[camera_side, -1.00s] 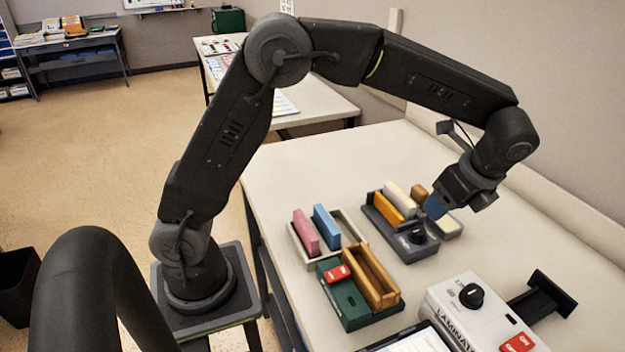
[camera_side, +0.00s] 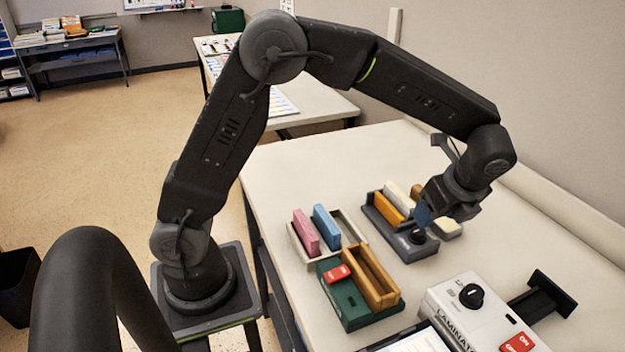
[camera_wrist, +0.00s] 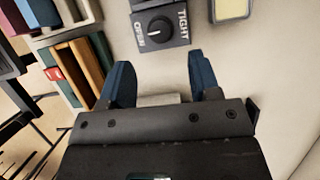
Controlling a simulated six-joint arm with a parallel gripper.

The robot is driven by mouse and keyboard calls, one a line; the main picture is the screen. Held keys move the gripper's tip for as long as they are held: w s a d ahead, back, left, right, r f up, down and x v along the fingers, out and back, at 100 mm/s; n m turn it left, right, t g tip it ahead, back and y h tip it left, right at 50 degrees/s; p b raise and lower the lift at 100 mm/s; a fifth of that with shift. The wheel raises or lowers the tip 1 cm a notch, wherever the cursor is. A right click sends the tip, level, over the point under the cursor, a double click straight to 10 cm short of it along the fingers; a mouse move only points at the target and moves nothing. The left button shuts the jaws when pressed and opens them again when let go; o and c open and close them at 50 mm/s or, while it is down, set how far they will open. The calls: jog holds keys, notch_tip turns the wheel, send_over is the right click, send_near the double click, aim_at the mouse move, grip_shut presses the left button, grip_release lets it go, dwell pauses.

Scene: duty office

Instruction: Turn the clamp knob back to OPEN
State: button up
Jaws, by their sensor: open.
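The clamp knob (camera_side: 417,236) is black and round, at the near end of a dark grey clamp base (camera_side: 388,236). In the wrist view the knob (camera_wrist: 158,31) shows between the words OPEN on its left and TIGHT on its right. A short white mark is on the knob; I cannot tell surely which word it points at. My gripper (camera_side: 424,213) has blue fingers, which hang just above the knob in the side view. In the wrist view my gripper (camera_wrist: 162,75) is open and empty, the knob beyond its fingertips and apart from them.
An orange block (camera_side: 389,207) and a cream block (camera_side: 397,195) stand at the clamp. A light tray (camera_side: 335,246) holds pink and blue blocks. A green base (camera_side: 350,300) with a wooden holder and the white laminator (camera_side: 470,305) stand nearer. The table's far left is clear.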

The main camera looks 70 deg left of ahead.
jog(key=v, duration=0.7)
jog(key=s+a+r+n+t+h, duration=0.1)
jog(key=s+a+r+n+h, duration=0.1)
jog(key=s+a+r+n, duration=0.25)
jog(key=s+a+f+n+t+h, duration=0.1)
jog(key=s+n+t, duration=0.1)
jog(key=s+n, duration=0.5)
jog(key=s+a+f+n+t+h, duration=0.1)
jog(key=s+a+n+t, duration=0.1)
jog(key=s+n, duration=0.4)
jog(key=shift+s+a+n+h, duration=0.25)
jog(key=shift+s+n+h, duration=0.1)
jog(key=shift+s, duration=2)
jog(key=shift+s, duration=0.1)
